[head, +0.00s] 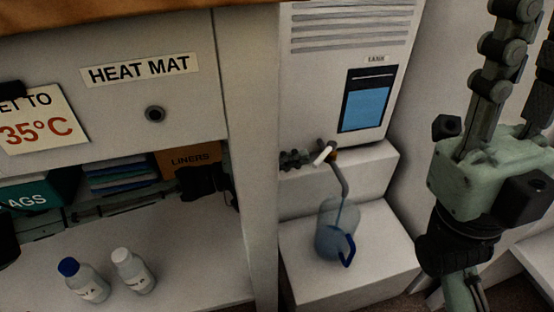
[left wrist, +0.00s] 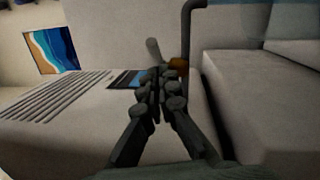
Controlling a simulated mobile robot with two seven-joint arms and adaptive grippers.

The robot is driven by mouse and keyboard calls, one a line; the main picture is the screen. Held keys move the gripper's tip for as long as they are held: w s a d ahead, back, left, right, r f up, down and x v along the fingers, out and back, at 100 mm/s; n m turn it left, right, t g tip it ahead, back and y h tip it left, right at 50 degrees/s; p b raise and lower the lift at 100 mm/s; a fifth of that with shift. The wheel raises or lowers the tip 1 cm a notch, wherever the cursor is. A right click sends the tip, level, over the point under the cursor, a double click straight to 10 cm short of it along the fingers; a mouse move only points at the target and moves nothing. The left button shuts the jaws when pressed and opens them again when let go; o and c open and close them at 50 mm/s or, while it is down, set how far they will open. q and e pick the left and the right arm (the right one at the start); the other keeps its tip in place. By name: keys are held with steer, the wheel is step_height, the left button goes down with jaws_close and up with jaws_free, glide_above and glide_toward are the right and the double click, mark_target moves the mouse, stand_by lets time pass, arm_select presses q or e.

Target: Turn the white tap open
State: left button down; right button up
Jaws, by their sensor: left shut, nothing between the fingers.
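The white tap handle (head: 324,153) stands tilted on the front of the tank unit (head: 318,75), above a bent grey spout (head: 339,178). It also shows in the left wrist view (left wrist: 153,51), beside the brass tap body (left wrist: 178,65). My left gripper (head: 301,159) is shut and empty, its fingertips close to the handle; touching cannot be told. The fingertips (left wrist: 160,76) show in the left wrist view below the handle. A clear jug (head: 328,235) with a blue handle stands under the spout. A thin bluish line runs from the spout into it. My right gripper (head: 508,40) points up, its tips cut off.
The cabinet (head: 252,130) stands left of the tank, with my left arm passing through its shelf. Two bottles, one blue-capped (head: 83,281) and one white-capped (head: 133,271), stand on the lower shelf. The white step (head: 380,250) around the jug is clear.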

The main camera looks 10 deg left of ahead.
arm_select(q)
steer(key=shift+s+d+r, duration=0.15)
steer(key=shift+s+d, duration=0.15)
steer(key=shift+d, duration=0.25)
